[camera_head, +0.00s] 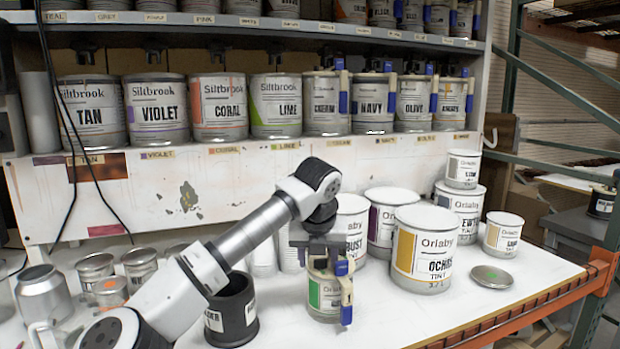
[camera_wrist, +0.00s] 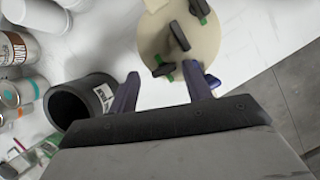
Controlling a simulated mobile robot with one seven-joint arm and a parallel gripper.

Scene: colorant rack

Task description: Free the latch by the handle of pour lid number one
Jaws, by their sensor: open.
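A small can with a green label (camera_head: 325,293) stands on the white bench under my gripper. Its pour lid has a beige handle marked 1 (camera_head: 347,290) on the right, with blue parts above and below it. In the wrist view the round beige lid (camera_wrist: 150,42) shows several dark bars with green ends, one (camera_wrist: 180,36) near its middle. Which bar is the latch I cannot tell. My gripper (camera_wrist: 162,73) is open, its fingers apart at the lid's near edge with nothing clearly between them. In the head view my gripper (camera_head: 322,250) hides part of the can's top.
A black cup (camera_head: 232,312) stands close left of the can. A large OCHRE can (camera_head: 425,250) stands to the right, with more cans behind. A loose round lid (camera_head: 491,276) lies further right. Metal cans (camera_head: 140,265) crowd the left. The bench front near the can is clear.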

